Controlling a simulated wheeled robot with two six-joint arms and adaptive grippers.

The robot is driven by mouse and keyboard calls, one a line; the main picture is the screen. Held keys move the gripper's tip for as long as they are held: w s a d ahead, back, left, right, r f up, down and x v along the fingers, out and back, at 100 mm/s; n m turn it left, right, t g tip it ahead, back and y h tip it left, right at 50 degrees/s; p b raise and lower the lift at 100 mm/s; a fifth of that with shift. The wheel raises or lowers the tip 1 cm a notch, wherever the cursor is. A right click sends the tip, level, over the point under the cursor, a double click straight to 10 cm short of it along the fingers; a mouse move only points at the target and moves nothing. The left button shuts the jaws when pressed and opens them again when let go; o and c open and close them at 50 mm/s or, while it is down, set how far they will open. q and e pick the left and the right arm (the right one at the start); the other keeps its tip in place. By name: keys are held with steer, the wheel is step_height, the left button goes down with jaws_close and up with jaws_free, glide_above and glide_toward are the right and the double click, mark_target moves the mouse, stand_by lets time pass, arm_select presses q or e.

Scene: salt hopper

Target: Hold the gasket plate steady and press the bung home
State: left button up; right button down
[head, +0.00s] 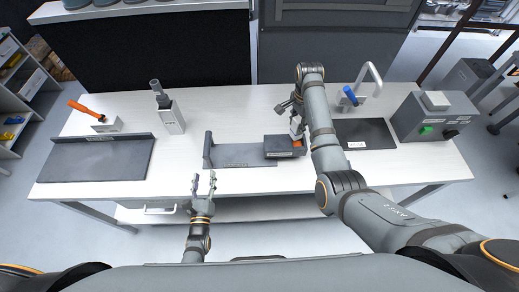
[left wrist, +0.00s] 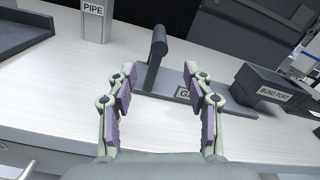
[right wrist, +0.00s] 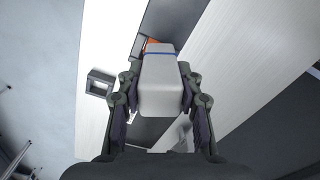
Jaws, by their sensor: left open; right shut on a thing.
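The gasket plate (head: 238,156) is a dark flat plate with a raised wall at its left end, lying on the white table. It also shows in the left wrist view (left wrist: 215,99) with a partly hidden label. The dark block marked BUNG PORT (left wrist: 270,92) stands at its right end. My left gripper (head: 204,182) is open and empty in front of the plate, apart from it.
The pipe stand (head: 170,117) is behind and left of the plate. A dark tray (head: 97,160) and an orange-handled tool (head: 85,108) are far left. A dark mat (head: 364,134), a tap (head: 372,75) and a control box (head: 436,117) are right. Bare table lies left of the plate.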

mark_target(206, 158)
arm_select(q)
steer(key=w, duration=0.3)
steer(key=w+b, duration=0.1)
steer(key=w, duration=0.5)
steer(key=shift+f+b, duration=0.25)
steer(key=shift+b, duration=0.05)
arm_select(e)
steer(key=shift+w+f, duration=0.15)
steer(key=shift+f, duration=0.35)
steer(key=shift+w+f, duration=0.15)
steer(key=shift+f, duration=0.35)
arm_select(q)
steer(key=shift+w+r, duration=0.1)
steer(key=shift+w, duration=0.5)
arm_select(e)
steer(key=shift+s+f, duration=0.1)
steer(key=shift+s, duration=0.1)
arm_select(q)
steer(key=shift+w, duration=0.4)
arm_select(e)
steer(key=shift+w+f, duration=0.1)
steer(key=shift+w, duration=0.05)
arm_select(q)
steer(key=shift+s, duration=0.1)
jaws_close()
